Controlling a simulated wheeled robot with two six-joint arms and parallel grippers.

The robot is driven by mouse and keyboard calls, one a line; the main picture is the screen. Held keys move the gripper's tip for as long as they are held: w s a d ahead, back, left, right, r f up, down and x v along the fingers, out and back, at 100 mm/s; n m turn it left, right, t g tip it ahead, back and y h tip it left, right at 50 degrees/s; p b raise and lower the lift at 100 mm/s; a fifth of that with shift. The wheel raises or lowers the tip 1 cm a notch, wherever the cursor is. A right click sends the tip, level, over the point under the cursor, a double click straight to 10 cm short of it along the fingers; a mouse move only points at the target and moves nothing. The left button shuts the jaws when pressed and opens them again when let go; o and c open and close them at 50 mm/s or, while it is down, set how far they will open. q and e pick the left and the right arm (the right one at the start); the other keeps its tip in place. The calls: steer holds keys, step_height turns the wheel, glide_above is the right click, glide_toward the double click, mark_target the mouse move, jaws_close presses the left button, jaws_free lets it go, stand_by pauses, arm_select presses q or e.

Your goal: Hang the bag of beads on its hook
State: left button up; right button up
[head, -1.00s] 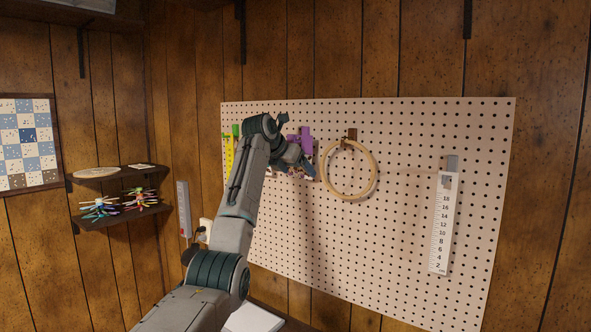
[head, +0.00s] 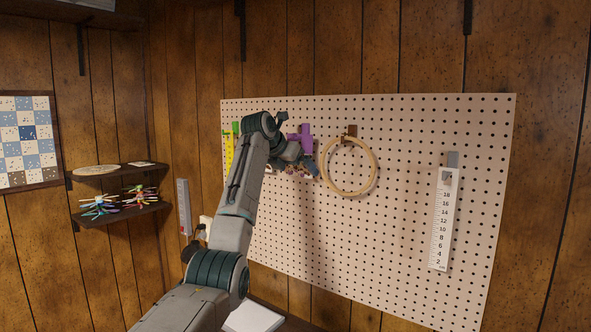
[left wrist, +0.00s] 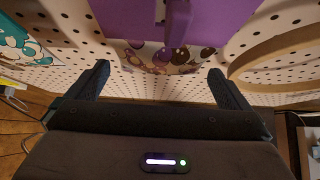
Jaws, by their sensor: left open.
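The bag of beads (left wrist: 170,57), printed with purple, brown and white beads, shows in the left wrist view against the pegboard, below a purple piece. In the head view my arm hides most of it. The purple hook (head: 304,136) stands on the pegboard just above my left gripper (head: 302,164). In the left wrist view the two fingers of this gripper (left wrist: 158,70) are spread apart, with the bag showing between and beyond them. I cannot tell whether the bag's hole sits over the hook. My right gripper is not in view.
A wooden hoop (head: 323,175) hangs right of my gripper. A white ruler (head: 440,225) hangs further right on the pegboard (head: 400,130). A green-and-yellow item (head: 230,148) hangs left. A teal-printed item (left wrist: 22,45) shows at the wrist view's left. The lower pegboard is clear.

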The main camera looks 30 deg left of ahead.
arm_select(q)
steer(key=b+v, duration=0.3)
steer(key=v, duration=0.7)
steer(key=shift+s+r+b, duration=0.15)
steer(key=shift+b, duration=0.2)
stand_by(0.3)
